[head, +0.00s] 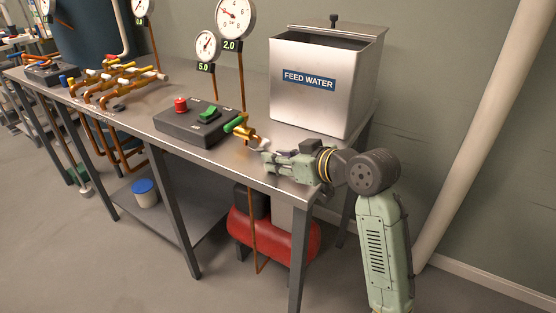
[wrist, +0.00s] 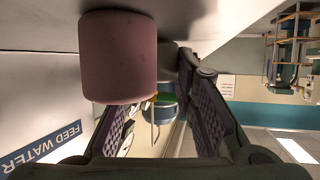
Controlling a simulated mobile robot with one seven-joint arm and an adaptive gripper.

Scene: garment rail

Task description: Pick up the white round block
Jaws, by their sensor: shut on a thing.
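My gripper is low over the right end of the steel table, beside the brass valve. In the wrist view its two dark padded fingers (wrist: 163,75) close toward the block. I read it as shut on the block, though the contact is partly hidden.
The feed water tank (head: 318,85) stands just behind my gripper. The brass valve (head: 243,131) with its green handle is close on the left. A switch box (head: 196,124), gauges (head: 235,18) and pipework (head: 112,80) stand farther left. The table's front edge is near.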

